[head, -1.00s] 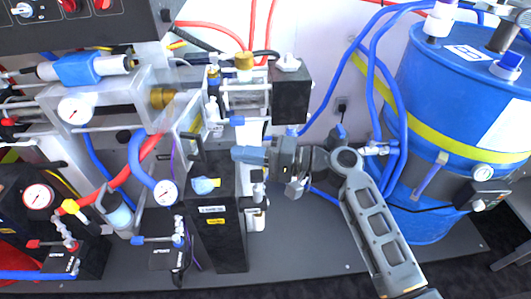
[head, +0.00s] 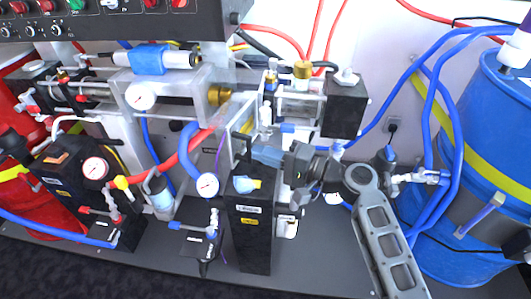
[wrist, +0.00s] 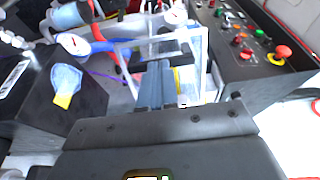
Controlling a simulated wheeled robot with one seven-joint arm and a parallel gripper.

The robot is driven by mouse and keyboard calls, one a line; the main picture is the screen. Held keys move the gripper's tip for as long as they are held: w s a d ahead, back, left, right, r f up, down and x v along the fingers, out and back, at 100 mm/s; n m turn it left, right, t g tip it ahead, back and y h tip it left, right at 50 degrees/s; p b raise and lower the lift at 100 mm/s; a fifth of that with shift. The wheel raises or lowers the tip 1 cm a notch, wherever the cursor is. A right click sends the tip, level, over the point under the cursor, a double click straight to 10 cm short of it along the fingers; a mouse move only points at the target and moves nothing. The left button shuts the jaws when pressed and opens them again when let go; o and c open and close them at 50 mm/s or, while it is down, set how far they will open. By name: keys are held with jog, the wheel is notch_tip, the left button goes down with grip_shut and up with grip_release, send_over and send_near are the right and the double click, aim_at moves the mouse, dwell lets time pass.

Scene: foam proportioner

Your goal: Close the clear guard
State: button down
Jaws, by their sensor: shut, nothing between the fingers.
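The clear guard is a see-through panel with pale frosted edges; in the head view its panel (head: 229,128) stands on edge, left of my gripper, beside the brass fitting. In the wrist view the guard (wrist: 197,52) is just beyond my fingers, and a dark bar shows across or behind it. My gripper (head: 257,154) is shut and empty, its fingers pointing left at the guard above the black box. The fingers also show in the wrist view (wrist: 156,70), close to the panel's lower part. I cannot tell whether they touch it.
A tall black box (head: 252,225) with a blue-yellow knob stands below my gripper. A clear cylinder assembly (head: 300,105) is just behind. A control panel (head: 120,20) overhangs at upper left. Blue hoses (head: 450,110) and a blue drum (head: 490,140) are at right.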

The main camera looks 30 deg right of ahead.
jog(key=shift+w+a+m+t+h, duration=0.25)
jog(key=shift+a+m+t+h, duration=0.15)
jog(key=shift+a+h, duration=0.15)
jog(key=shift+w+a+m+t+h, duration=0.2)
jog(key=shift+a+m+t+h, duration=0.1)
jog(key=shift+a+m+h, duration=0.2)
jog(key=w+a+m+h, duration=0.1)
jog(key=w+a+h, duration=0.1)
jog(key=w, duration=0.5)
jog(key=w+a+m+t+h, duration=0.1)
jog(key=w+a+h, duration=0.1)
jog(key=w+a, duration=0.3)
jog(key=shift+w+a+m+t, duration=0.15)
jog(key=shift+w+m+t, duration=0.15)
jog(key=shift+w, duration=0.8)
jog(key=shift+s+a, duration=0.1)
